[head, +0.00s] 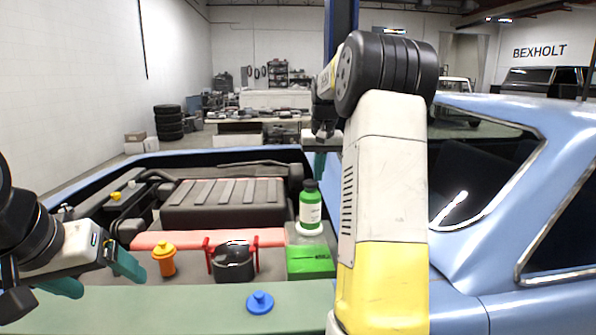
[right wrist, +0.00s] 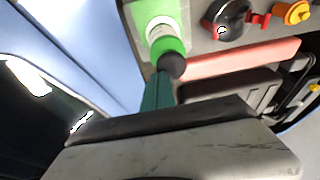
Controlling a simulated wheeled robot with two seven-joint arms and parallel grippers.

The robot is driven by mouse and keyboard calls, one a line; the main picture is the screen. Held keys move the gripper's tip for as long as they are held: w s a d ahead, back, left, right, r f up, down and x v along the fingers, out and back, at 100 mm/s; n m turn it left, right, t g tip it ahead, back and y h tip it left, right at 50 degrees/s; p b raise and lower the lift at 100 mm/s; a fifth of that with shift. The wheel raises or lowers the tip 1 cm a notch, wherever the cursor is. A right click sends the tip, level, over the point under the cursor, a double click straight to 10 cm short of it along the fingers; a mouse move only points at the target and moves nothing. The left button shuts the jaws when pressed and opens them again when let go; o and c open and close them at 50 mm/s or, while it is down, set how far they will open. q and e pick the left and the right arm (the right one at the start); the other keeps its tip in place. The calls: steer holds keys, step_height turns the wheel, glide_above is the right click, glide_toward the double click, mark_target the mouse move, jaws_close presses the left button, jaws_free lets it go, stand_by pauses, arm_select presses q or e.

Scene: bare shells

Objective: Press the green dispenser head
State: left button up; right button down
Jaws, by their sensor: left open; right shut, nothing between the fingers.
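A green bottle (head: 310,213) with a white label and black top stands upright on a white round base at the right of the bench. In the right wrist view the green bottle (right wrist: 165,38) shows with its black top (right wrist: 172,65) towards the camera. My right gripper (head: 320,166) is shut and empty, its teal fingers pointing down close by the black top. In the right wrist view its fingertips (right wrist: 160,76) appear beside that top; I cannot tell whether they touch. My left gripper (head: 97,276) is open and empty at the lower left, away from the bottle.
A green box (head: 311,262) lies in front of the bottle. A dark pot with red brackets (head: 233,263), an orange knobbed piece (head: 164,260) and a blue one (head: 260,302) stand to its left. A blue car body (head: 500,235) rises at the right.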

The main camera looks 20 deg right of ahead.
steer(key=v, duration=0.7)
stand_by(0.8)
steer(key=shift+r, duration=0.1)
step_height(320, 180, up, 8)
glide_above(309, 184)
steer(key=s+a, duration=0.1)
steer(key=s, duration=0.3)
steer(key=shift+s+a+f, duration=0.15)
steer(key=shift+f, duration=0.05)
steer(key=x, duration=1.3)
steer(key=shift+s+f, duration=0.15)
steer(key=shift+s, duration=0.05)
steer(key=shift+d+f, duration=0.2)
steer(key=shift+f, duration=0.2)
